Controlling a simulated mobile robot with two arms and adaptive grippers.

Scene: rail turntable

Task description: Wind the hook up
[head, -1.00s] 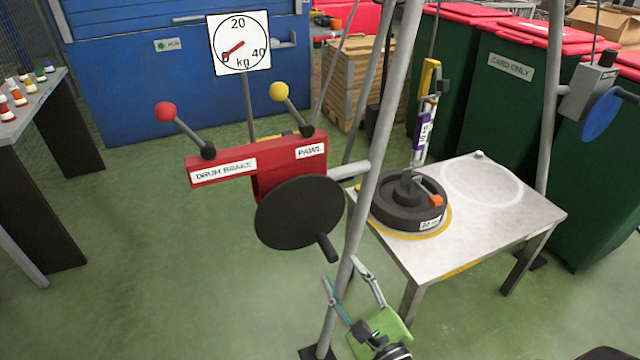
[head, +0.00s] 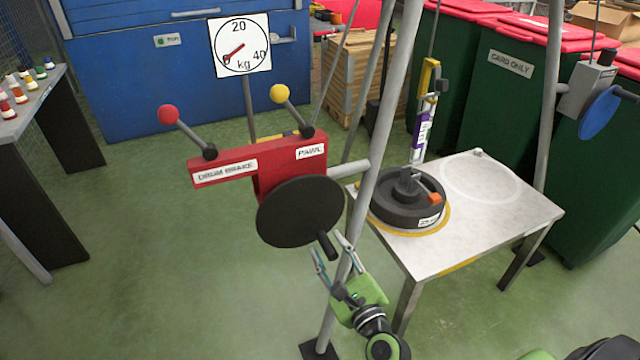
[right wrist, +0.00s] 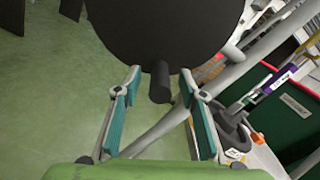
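The winch has a red body (head: 228,172) labelled DRUM BRAKE and PAWL and a black crank disc (head: 300,211) with a short dark handle (head: 328,246) at its lower right. The hook (head: 428,76) is a yellow-topped piece by the purple-labelled post on the weight. My right gripper (head: 333,250) is open just below the handle. In the right wrist view the handle (right wrist: 159,82) sits between and a little beyond the open fingertips, with nothing gripped. My left gripper is not in view.
A red-knobbed lever (head: 168,114) and a yellow-knobbed lever (head: 280,93) rise from the winch. A dial (head: 240,45) reads near 0. A black weight (head: 405,212) stands on the metal table (head: 490,222). A grey leg (head: 372,165) passes close beside the right gripper.

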